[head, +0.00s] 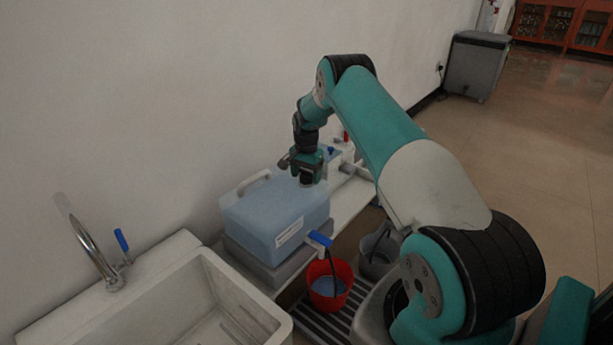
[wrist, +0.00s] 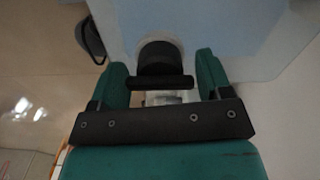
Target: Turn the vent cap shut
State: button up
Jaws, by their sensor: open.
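The vent cap (wrist: 160,60) is a dark round cap on a pale collar in the wrist view, on top of the translucent blue water tank (head: 270,212). My gripper (wrist: 160,72) is open, with one green finger on each side of the cap. I cannot tell whether the fingers touch it. In the head view my gripper (head: 305,178) is over the tank's top at its back right, and it hides the cap there. How far the cap is turned does not show.
A sink (head: 215,300) with a tap (head: 88,240) stands at the left. A blue-handled spigot (head: 320,240) sticks out of the tank's front, above a red bucket (head: 328,284) and beside a grey bucket (head: 378,250). The wall is close behind.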

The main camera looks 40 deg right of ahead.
jog(key=c, duration=0.6)
jog(key=n+p, duration=0.1)
jog(key=n, duration=0.1)
jog(key=shift+r+n, duration=0.1)
jog(key=shift+n, duration=0.3)
jog(key=n+p, duration=0.1)
jog(key=n, duration=0.2)
jog(key=shift+n, duration=0.3)
jog(key=n+p, duration=0.1)
jog(key=n, duration=0.5)
jog(key=n+p, duration=0.1)
jog(key=n, duration=0.4)
jog(key=shift+n, duration=0.3)
